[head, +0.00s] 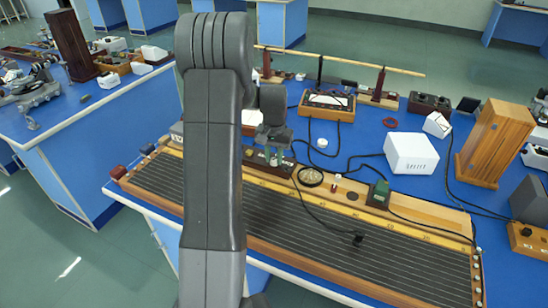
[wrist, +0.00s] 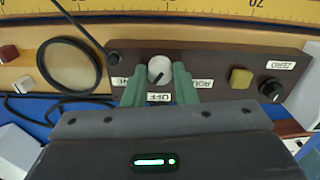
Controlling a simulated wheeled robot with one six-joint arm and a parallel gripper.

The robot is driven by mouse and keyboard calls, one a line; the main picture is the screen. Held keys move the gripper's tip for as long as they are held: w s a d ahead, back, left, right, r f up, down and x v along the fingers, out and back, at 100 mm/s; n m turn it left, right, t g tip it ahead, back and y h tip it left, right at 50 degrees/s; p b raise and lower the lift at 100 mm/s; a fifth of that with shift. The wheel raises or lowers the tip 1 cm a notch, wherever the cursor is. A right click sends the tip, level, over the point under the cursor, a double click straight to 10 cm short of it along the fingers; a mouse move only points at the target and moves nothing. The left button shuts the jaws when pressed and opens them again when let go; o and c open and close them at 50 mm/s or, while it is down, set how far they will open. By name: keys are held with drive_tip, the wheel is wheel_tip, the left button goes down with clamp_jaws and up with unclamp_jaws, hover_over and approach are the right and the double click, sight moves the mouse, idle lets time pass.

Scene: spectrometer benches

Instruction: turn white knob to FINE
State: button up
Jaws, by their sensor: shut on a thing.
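In the wrist view, the white knob (wrist: 160,70) sits on a dark brown control box (wrist: 222,62). The two green fingertips of my gripper (wrist: 160,84) are on either side of the knob, shut on it. A dark pointer line shows on the knob, slanting toward the OFF label (wrist: 158,97). A partly hidden label (wrist: 118,82) lies by the left finger, and one reading like ROUGH (wrist: 202,83) by the right finger. In the head view, my gripper (head: 272,156) is down at the box; the knob is hidden there.
A yellow button (wrist: 241,78) and a black knob (wrist: 271,89) labelled ZERO are on the same box. A round black-rimmed dial (wrist: 69,65) and cables lie beside it. The long wire board (head: 300,215) runs in front. A white box (head: 411,153) stands to the right.

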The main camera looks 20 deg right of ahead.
sight(274, 159)
drive_tip(key=m, duration=0.5)
drive_tip(key=shift+m, duration=0.4)
idle(0.3)
drive_tip(key=o, duration=1)
drive_tip(key=shift+r+b, duration=0.1)
drive_tip(key=shift+b, duration=0.2)
wheel_tip(274, 159, up, 14)
drive_tip(key=shift+f, duration=0.3)
